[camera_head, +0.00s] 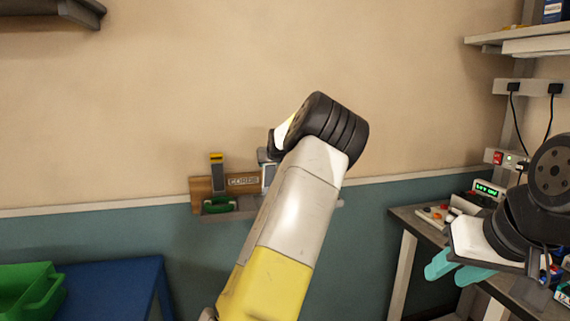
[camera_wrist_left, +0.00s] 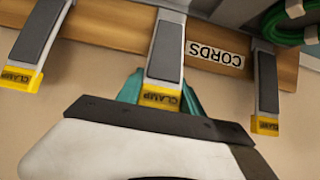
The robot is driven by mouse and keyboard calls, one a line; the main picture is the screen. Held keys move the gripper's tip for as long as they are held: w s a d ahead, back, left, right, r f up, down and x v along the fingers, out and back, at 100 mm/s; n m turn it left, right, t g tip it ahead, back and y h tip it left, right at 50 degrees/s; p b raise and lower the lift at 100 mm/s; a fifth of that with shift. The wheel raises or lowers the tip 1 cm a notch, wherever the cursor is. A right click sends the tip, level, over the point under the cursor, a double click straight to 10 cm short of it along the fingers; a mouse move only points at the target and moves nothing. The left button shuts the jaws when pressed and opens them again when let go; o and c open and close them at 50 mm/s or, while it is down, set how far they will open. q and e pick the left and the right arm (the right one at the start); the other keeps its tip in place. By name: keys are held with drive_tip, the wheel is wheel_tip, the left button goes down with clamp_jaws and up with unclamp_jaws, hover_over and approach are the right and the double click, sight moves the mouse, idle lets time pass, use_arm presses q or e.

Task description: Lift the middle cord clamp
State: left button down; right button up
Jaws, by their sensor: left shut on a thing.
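In the left wrist view, the middle cord clamp (camera_wrist_left: 168,50) is a grey lever with a yellow tip marked CLAMP, on a wooden board (camera_wrist_left: 110,25). My left gripper (camera_wrist_left: 162,88) has its teal fingers on both sides of that clamp near its tip and is shut on it. One similar clamp (camera_wrist_left: 40,38) is to its left and another (camera_wrist_left: 265,85) to its right. In the head view my left forearm hides the middle clamp and the gripper; one outer clamp (camera_head: 217,172) shows. My right gripper (camera_head: 457,270) is at the right, its teal fingers apart, with nothing seen between them.
A CORDS label (camera_wrist_left: 215,53) is on the board beside the middle clamp. A green cord (camera_wrist_left: 285,20) is by the right clamp in the wrist view. A workbench (camera_head: 408,218) with devices is near my right arm. A green bin (camera_head: 30,288) and blue table (camera_head: 115,280) are lower left.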

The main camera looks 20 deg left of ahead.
use_arm(q)
drive_tip(key=shift+s+f, duration=0.1)
drive_tip(key=shift+f, duration=0.35)
idle(0.4)
drive_tip(key=c, duration=0.8)
unclamp_jaws()
drive_tip(key=shift+o, duration=0.2)
drive_tip(key=shift+r, duration=0.15)
drive_tip(key=shift+d+r, duration=0.1)
drive_tip(key=shift+r, duration=0.05)
drive_tip(key=v, duration=0.7)
drive_tip(key=shift+s, duration=0.2)
